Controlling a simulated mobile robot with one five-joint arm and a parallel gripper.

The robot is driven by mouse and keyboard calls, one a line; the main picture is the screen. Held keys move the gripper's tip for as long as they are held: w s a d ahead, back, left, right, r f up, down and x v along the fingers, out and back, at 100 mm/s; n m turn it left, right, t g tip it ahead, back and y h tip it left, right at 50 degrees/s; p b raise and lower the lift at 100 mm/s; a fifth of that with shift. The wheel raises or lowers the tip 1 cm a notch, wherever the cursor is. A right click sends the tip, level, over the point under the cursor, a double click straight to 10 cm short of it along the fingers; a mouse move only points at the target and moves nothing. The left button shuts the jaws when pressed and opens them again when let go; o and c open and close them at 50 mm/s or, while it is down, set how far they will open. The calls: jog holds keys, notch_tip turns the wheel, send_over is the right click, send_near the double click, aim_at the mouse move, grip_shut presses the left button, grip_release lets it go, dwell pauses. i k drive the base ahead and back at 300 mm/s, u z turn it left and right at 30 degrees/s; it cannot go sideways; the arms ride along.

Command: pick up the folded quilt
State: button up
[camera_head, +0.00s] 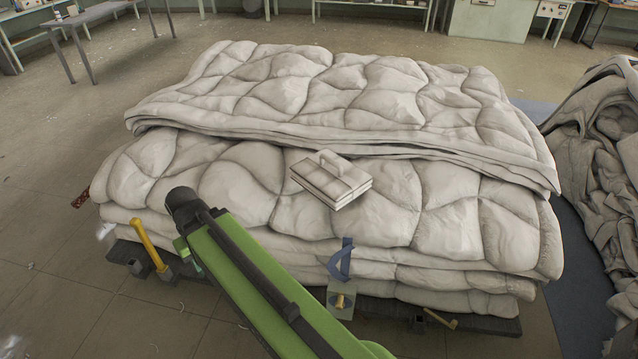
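A small folded quilt (331,182), pale grey-beige and layered, lies on the lower front part of a large pile of puffy quilts. It has a raised tab or loop on top and sits slightly tilted with the slope. My green arm reaches up from the bottom of the picture, to the left of and in front of the small folded quilt, and is apart from it in the picture. The arm's dark rounded end is over the front of the pile.
The large quilt pile (330,90) rests on a dark low base. At its front edge are a yellow-handled tool (148,246), a blue strap (340,260) and a box with a brass knob (341,301). A crumpled grey heap (600,160) stands right.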

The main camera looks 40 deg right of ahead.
aim_at(336, 182)
jog(key=z, duration=0.35)
jog(key=i, duration=1)
jog(key=u, duration=0.35)
